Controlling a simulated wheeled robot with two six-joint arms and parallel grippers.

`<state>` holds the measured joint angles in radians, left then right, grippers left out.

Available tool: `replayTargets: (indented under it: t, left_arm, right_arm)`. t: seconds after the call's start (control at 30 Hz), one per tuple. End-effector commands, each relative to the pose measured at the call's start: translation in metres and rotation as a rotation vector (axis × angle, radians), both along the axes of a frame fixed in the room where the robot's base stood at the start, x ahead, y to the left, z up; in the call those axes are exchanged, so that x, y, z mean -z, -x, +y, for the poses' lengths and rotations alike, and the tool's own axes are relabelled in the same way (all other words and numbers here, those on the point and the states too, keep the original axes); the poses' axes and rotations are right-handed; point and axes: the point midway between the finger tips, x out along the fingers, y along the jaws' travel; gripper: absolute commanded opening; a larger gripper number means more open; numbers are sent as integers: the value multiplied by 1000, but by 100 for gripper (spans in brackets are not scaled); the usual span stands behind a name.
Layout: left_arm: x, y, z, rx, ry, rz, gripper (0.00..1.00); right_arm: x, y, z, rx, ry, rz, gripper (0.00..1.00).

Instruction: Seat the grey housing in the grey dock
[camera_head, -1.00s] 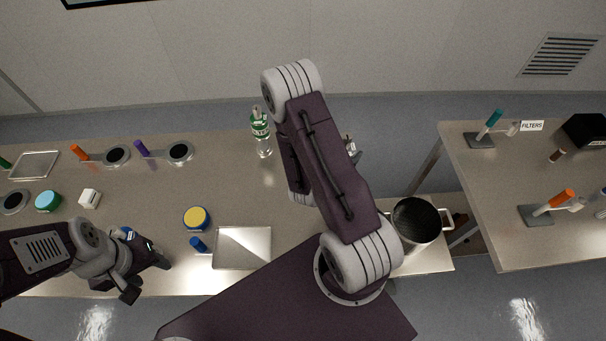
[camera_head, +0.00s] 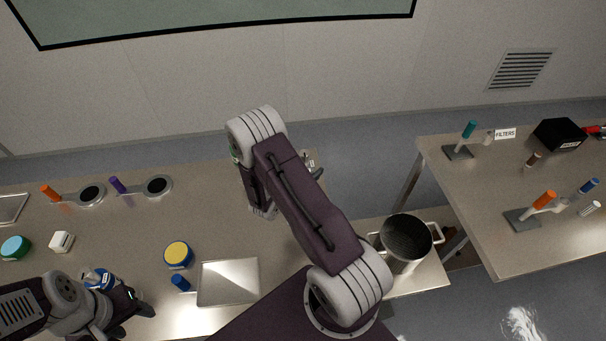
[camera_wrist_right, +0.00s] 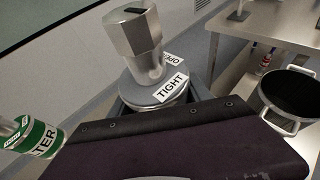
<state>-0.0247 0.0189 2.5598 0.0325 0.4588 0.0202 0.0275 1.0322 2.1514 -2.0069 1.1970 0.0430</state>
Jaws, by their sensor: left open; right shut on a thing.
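In the right wrist view a bright grey metal piece with faceted sides, which looks like the housing (camera_wrist_right: 133,42), stands over a round grey plate. The plate bears OPEN and TIGHT labels and looks like the dock (camera_wrist_right: 172,97). I cannot tell whether the housing is fully down in it. In the head view only a small part of this dock area (camera_head: 312,163) shows behind my right arm. My right gripper's jaws do not show in either view. My left gripper (camera_head: 128,318) is open and empty over the bench's front left, near a blue-and-white item.
A pot (camera_head: 405,240) stands to the right. A tray (camera_head: 228,282), a yellow-topped jar (camera_head: 178,254) and a white block (camera_head: 61,242) lie on the bench. A second table (camera_head: 480,200) is at the right.

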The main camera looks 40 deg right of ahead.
Motion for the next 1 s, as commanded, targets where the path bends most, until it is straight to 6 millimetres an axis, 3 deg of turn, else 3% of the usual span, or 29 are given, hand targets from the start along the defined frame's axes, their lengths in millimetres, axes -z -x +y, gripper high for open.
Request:
replayTargets:
  t: [0.2, 0.33, 0.6, 0.97, 1.0]
  left_arm:
    - [-8, 0, 0, 0, 0, 0, 52]
    - [-11, 0, 0, 0, 0, 0, 52]
    - [-23, 0, 0, 0, 0, 0, 52]
    - [-17, 0, 0, 0, 0, 0, 52]
    - [-19, 0, 0, 0, 0, 0, 52]
  right_arm:
    - [12, -21, 4, 0, 1, -2, 0]
    - [17, -21, 4, 0, 1, 2, 0]
    - [51, -21, 4, 1, 2, 0, 0]
    - [58, -21, 4, 0, 1, -2, 0]
    - [56, -21, 4, 1, 0, 0, 68]
